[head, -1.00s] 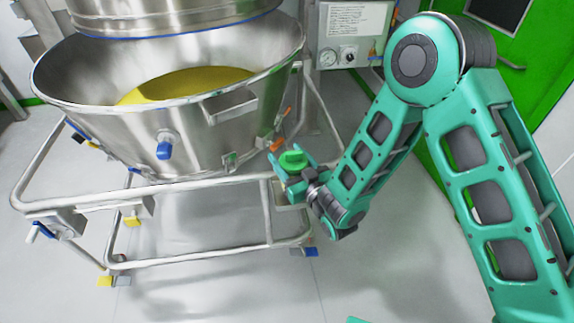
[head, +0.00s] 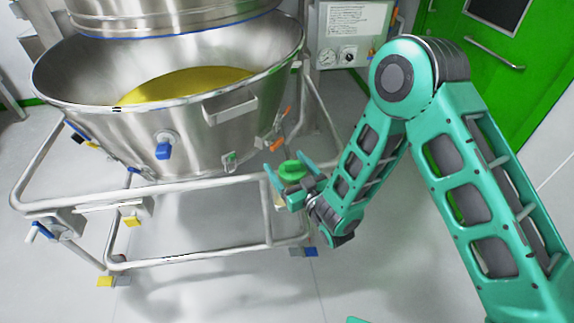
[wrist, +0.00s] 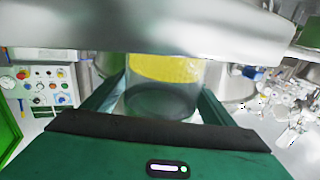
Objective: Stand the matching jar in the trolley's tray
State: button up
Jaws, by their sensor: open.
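The jar (head: 292,172) has a green lid and shows beside the trolley's right side in the head view. In the wrist view the clear jar (wrist: 162,88) stands between my fingers, with yellow in its upper part as pictured. My gripper (head: 290,180) is open, one finger on each side of the jar; whether either touches it I cannot tell. The trolley (head: 190,183) is a tubular steel frame carrying a big bowl. The tray cannot be made out; my gripper and wrist cover the area under the jar.
The steel bowl (head: 110,140) holds yellow powder, and its handle (head: 230,106) is left of my gripper. A control panel (head: 345,42) stands behind, and a green door (head: 475,75) is at the right. Floor in front of the trolley is clear.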

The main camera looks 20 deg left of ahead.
jog(key=v, duration=1.2)
